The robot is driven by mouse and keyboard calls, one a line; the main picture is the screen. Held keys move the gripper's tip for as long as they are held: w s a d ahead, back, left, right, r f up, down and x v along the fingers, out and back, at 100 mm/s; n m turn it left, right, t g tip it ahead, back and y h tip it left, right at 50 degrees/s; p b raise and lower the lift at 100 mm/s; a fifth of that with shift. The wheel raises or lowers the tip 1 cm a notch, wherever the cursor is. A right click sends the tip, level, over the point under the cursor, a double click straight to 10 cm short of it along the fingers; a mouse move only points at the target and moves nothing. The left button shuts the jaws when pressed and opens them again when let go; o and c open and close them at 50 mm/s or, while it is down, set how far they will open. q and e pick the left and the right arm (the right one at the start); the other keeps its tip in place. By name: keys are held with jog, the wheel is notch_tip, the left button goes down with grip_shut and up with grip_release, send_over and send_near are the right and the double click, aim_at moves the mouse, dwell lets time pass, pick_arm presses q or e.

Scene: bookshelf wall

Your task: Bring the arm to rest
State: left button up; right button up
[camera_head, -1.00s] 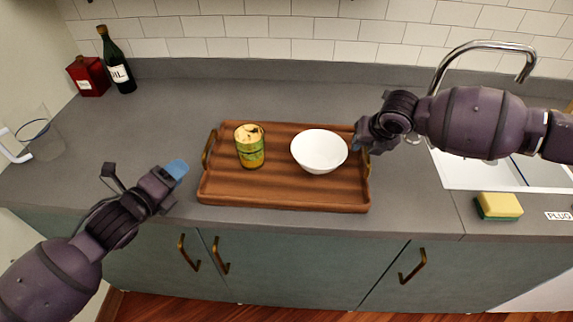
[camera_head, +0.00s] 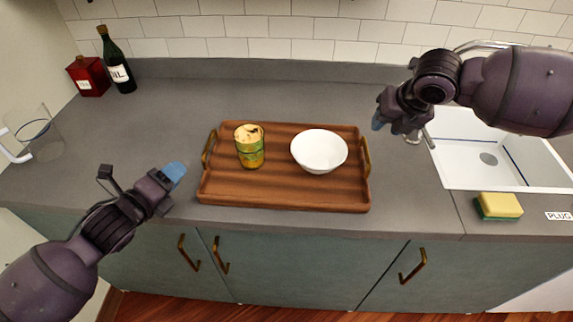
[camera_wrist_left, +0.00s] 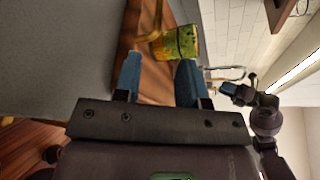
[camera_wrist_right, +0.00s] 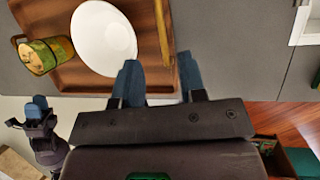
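My left gripper (camera_head: 174,172) is at the front left of the wooden tray, apart from it. In the left wrist view its two blue fingers (camera_wrist_left: 158,82) stand apart with nothing between them. My right gripper (camera_head: 378,122) is above the counter to the right of the tray, near the sink. In the right wrist view its blue fingers (camera_wrist_right: 160,80) are spread and empty. The wooden tray (camera_head: 285,196) lies flat on the counter and holds a green and yellow can (camera_head: 250,152) and a white bowl (camera_head: 319,150).
A white sink (camera_head: 475,175) is at the right, with a yellow sponge (camera_head: 500,206) in front of it. A glass pitcher (camera_head: 42,135), a red bottle (camera_head: 88,77) and a dark oil bottle (camera_head: 118,68) stand at the left. The grey counter behind the tray is clear.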

jog(key=shift+r, duration=0.15)
dwell(0.4)
